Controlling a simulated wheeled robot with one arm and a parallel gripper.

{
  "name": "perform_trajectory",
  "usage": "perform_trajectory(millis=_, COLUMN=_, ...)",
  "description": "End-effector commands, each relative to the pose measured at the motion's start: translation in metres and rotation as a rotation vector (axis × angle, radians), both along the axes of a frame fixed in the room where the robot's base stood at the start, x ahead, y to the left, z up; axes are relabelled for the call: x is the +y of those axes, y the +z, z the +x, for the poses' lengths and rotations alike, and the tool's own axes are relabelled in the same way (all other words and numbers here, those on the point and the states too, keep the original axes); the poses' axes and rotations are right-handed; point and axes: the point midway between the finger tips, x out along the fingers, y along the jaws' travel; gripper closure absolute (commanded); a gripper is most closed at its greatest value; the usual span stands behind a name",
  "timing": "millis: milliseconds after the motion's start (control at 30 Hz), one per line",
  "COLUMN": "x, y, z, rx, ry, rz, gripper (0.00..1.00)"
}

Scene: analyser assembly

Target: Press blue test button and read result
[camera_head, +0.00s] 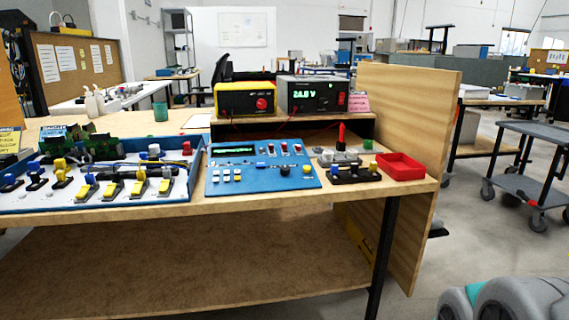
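A blue control panel (248,183) lies on the wooden workbench. It has a dark display (234,151) with green text too small to read. Red-topped switches (284,148), white buttons (226,175), a dark knob (284,170) and a yellow knob (307,169) sit on it. I cannot make out a blue button against the blue panel.
The parts tray (80,205) holds several yellow, blue and black components. A yellow power supply (243,99) and a grey one reading about 24.0 V (312,95) stand on a shelf behind. A red bin (400,167) is at right, beside an upright wooden board (405,130).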

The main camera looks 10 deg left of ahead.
Motion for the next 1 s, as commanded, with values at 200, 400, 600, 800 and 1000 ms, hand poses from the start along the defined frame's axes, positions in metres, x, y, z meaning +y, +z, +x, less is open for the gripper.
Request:
perform_trajectory(millis=200, x=0.0, y=0.0, z=0.0, rx=0.0, ry=0.0, rz=0.0, gripper=1.0)
perform_trajectory(millis=400, x=0.0, y=0.0, z=0.0, rx=0.0, ry=0.0, rz=0.0, gripper=1.0)
perform_trajectory(millis=600, x=0.0, y=0.0, z=0.0, rx=0.0, ry=0.0, rz=0.0, gripper=1.0)
perform_trajectory(millis=800, x=0.0, y=0.0, z=0.0, rx=0.0, ry=0.0, rz=0.0, gripper=1.0)
perform_trajectory(millis=1000, x=0.0, y=0.0, z=0.0, rx=0.0, ry=0.0, rz=0.0, gripper=1.0)
